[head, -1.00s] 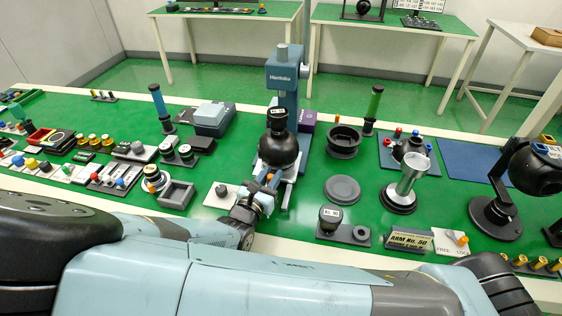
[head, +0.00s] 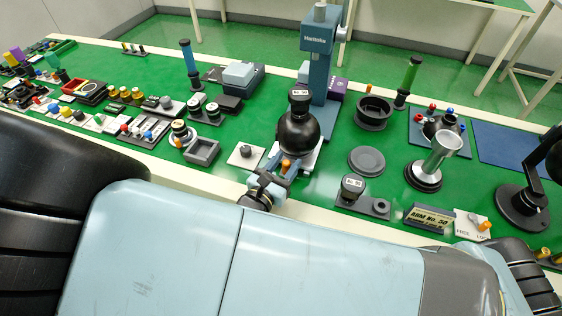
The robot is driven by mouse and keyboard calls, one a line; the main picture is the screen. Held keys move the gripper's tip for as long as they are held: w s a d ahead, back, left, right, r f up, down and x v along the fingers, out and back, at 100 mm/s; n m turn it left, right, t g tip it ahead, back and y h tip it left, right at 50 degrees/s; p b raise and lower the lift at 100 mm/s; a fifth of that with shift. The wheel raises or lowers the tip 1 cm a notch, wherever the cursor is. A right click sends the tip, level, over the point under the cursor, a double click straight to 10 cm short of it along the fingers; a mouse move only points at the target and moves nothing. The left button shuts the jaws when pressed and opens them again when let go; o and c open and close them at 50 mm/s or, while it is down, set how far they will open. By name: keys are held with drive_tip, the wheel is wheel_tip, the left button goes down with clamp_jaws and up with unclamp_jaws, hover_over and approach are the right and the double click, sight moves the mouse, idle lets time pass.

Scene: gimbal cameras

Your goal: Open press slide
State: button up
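The press (head: 319,60) is a tall blue-grey column with a head lettered "Hantoku", standing mid-table. Its pale slide (head: 311,160) sticks out at the front of the press toward me. A black ball-shaped body (head: 298,132) with a labelled black cap sits on the slide, in front of the column. An orange handle (head: 286,166) is at the slide's front end. My gripper (head: 281,174) is at this handle, with its light-blue fingers on either side of it; they appear shut on it. The finger contact is small and partly hidden.
A white plate with a dark knob (head: 246,155) and a grey square tray (head: 202,151) lie left of my gripper. A grey disc (head: 365,161) and a black-capped block (head: 352,190) lie to the right. The green table is crowded on the left.

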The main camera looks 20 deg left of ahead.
drive_tip(key=s+a, duration=0.2)
drive_tip(key=s, duration=1.1)
drive_tip(key=shift+s+a, duration=0.25)
drive_tip(key=shift+a, duration=0.05)
drive_tip(key=w+d+r+m+g+h, duration=0.2)
drive_tip(key=w+d+r+m+g, duration=0.65)
drive_tip(key=d, duration=0.25)
drive_tip(key=w+d+r+m+g+h, duration=0.2)
drive_tip(key=w+d+r+m+g, duration=0.5)
drive_tip(key=w+d+m, duration=0.25)
drive_tip(key=s+d+r+m+t+y, duration=0.1)
drive_tip(key=s+d+r+m+y, duration=0.1)
drive_tip(key=d+r+m, duration=0.6)
drive_tip(key=s+d+r+m+t+y, duration=0.2)
drive_tip(key=d+r+m+y, duration=0.3)
drive_tip(key=d, duration=0.7)
wheel_tip(320, 180, up, 4)
drive_tip(key=s+m, duration=0.1)
drive_tip(key=m, duration=0.1)
drive_tip(key=shift+d+m, duration=0.25)
drive_tip(key=shift+m, duration=0.15)
